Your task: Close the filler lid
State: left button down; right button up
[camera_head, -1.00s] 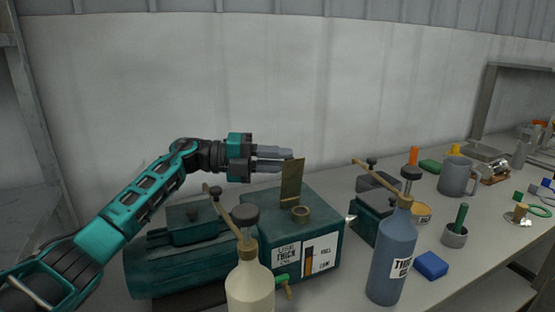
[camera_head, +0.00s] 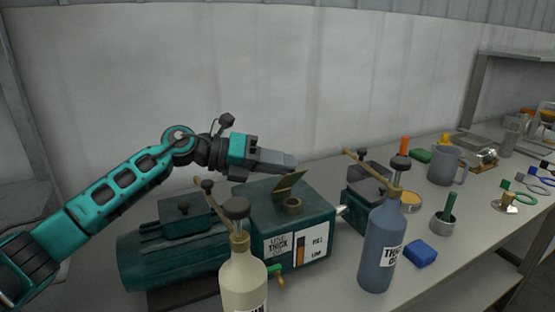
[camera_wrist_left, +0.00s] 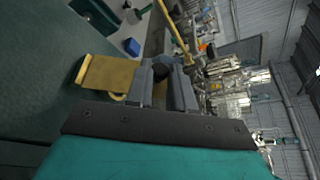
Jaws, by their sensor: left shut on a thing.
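The filler lid (camera_head: 291,183) is a flat brass flap on top of the dark green tank (camera_head: 318,219). It leans at a slant over the short brass filler neck (camera_head: 292,204), partly open. My left gripper (camera_head: 291,164) comes in from the left, with its fingertips at the lid's upper edge and its jaws shut on the lid. In the left wrist view the brass lid (camera_wrist_left: 106,74) lies at the grey fingers (camera_wrist_left: 166,84), its far end pointing left. The exact contact is partly hidden by the fingers. My right gripper is not in view.
A blue block (camera_head: 420,252), a grey cup with a green handle (camera_head: 444,222) and a grey mug (camera_head: 445,166) stand to the right. The wall is behind.

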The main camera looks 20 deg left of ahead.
aim_at(280, 182)
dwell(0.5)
pick_arm(q)
jog(key=c, duration=1)
grip_release()
notch_tip(280, 182, up, 20)
jog(key=p, duration=0.1)
